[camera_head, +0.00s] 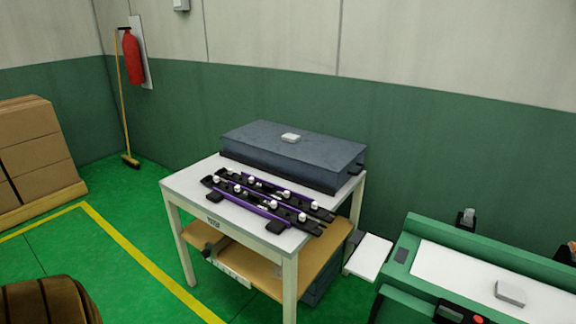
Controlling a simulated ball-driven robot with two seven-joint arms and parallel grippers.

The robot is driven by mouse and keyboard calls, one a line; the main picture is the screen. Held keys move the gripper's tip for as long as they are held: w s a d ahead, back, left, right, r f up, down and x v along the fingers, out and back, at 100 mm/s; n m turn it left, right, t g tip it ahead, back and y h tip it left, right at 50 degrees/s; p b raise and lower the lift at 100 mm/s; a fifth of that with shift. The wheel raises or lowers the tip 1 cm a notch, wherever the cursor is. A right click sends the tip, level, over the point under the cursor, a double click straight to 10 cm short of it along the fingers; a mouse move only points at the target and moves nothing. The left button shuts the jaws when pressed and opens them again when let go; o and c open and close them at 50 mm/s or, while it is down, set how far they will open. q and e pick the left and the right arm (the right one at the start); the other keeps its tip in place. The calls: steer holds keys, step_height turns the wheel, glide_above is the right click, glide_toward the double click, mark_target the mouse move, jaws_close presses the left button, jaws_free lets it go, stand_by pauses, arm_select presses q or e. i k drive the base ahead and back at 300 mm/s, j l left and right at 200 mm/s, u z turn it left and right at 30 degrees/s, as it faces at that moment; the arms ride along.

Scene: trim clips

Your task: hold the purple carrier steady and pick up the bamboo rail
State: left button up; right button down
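The purple carrier (255,209) lies on the white table, a long purple strip with black parts and several white knobs. A similar black-and-purple strip with white knobs lies close behind it; whether the two are one piece I cannot tell. Black blocks show at the carrier's front side. I cannot make out a bamboo-coloured rail on the tabletop. Neither of my grippers is in view.
The white table (190,183) carries a dark blue-grey case (270,150) at its back and has a tan lower shelf (320,262). A green machine (400,285) stands at right. Stacked boxes (30,140) and a brown rounded object (45,300) are at left. Green floor lies between.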

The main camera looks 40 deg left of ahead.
mark_target(300, 221)
steer(key=j+z, duration=0.15)
steer(key=j, duration=0.35)
steer(key=j+z, duration=0.1)
steer(key=j, duration=0.4)
steer(key=j+z, duration=0.15)
steer(key=j, duration=0.35)
steer(key=k+j+z, duration=0.15)
steer(key=j, duration=0.35)
steer(key=k+j+z, duration=0.1)
steer(key=j, duration=0.4)
steer(key=k+j+z, duration=0.15)
steer(key=j, duration=0.3)
steer(key=i, duration=0.05)
